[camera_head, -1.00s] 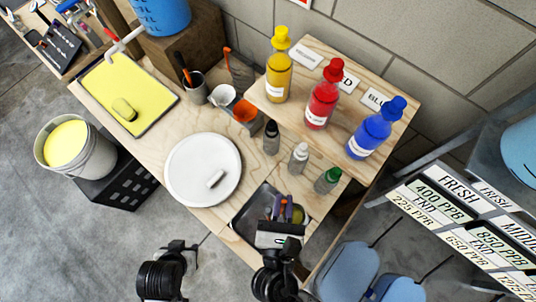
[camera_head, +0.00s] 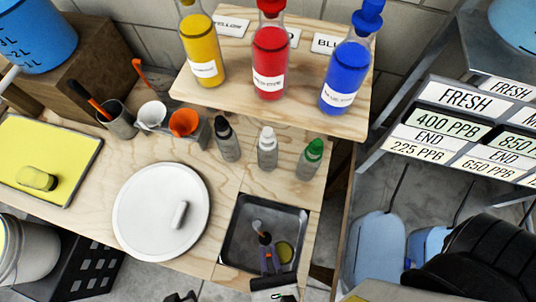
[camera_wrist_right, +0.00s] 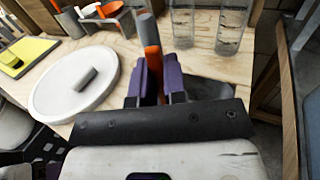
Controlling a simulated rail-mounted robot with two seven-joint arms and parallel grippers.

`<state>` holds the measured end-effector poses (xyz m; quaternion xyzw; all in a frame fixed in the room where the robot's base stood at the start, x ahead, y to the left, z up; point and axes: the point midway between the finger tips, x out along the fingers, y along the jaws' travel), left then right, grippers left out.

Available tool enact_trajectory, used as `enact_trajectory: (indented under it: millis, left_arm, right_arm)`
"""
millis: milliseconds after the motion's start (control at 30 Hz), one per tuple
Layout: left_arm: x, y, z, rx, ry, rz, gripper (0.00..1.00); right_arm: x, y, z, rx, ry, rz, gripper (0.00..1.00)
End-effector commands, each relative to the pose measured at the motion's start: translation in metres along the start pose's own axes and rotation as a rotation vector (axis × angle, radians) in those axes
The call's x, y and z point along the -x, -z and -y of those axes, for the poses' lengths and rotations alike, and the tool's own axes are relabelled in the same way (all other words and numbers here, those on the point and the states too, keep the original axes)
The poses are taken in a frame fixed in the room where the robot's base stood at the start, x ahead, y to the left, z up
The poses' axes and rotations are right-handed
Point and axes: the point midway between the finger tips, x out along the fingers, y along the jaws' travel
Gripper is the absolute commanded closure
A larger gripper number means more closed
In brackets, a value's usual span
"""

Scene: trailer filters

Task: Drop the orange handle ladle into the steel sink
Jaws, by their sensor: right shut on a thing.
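My right gripper (camera_head: 268,258) has purple fingers and is shut on the orange handle ladle (camera_wrist_right: 151,55). In the right wrist view the orange handle stands between the fingers (camera_wrist_right: 153,85), with a grey shaft beyond. In the head view a small grey end (camera_head: 257,225) shows past the fingertips. The steel sink (camera_head: 236,233) is a dark, square basin let into the bench top. The gripper and ladle appear over its lower middle; their height above its floor is unclear. My left gripper (camera_head: 181,297) barely shows at the bottom edge, its fingers mostly cut off.
A yellowish disc (camera_head: 284,251) lies in the sink. A cup (camera_head: 122,122) holds an orange-handled tool.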

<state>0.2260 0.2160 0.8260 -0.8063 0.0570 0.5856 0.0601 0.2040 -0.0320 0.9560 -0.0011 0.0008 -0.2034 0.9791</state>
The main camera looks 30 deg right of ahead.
Motion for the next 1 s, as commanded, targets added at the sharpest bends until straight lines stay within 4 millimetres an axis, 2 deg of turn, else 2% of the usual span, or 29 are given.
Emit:
enact_trajectory:
  millis: [100, 333, 567, 1000]
  left_arm:
    - [-0.005, -0.002, -0.001, 0.003, -0.003, 0.000, 0.57]
    - [-0.009, -0.003, -0.001, 0.002, -0.002, 0.000, 0.57]
    - [-0.019, -0.007, 0.000, -0.005, 0.003, 0.002, 0.57]
    - [-0.017, -0.007, 0.002, -0.010, 0.007, 0.003, 0.57]
  right_arm:
    - [0.000, 0.013, 0.000, 0.000, -0.001, 0.000, 1.00]
    - [0.000, 0.024, 0.000, 0.000, -0.001, 0.000, 1.00]
    - [-0.001, 0.052, 0.000, 0.001, 0.000, 0.000, 1.00]
    - [-0.001, 0.056, 0.000, 0.001, 0.000, 0.000, 1.00]
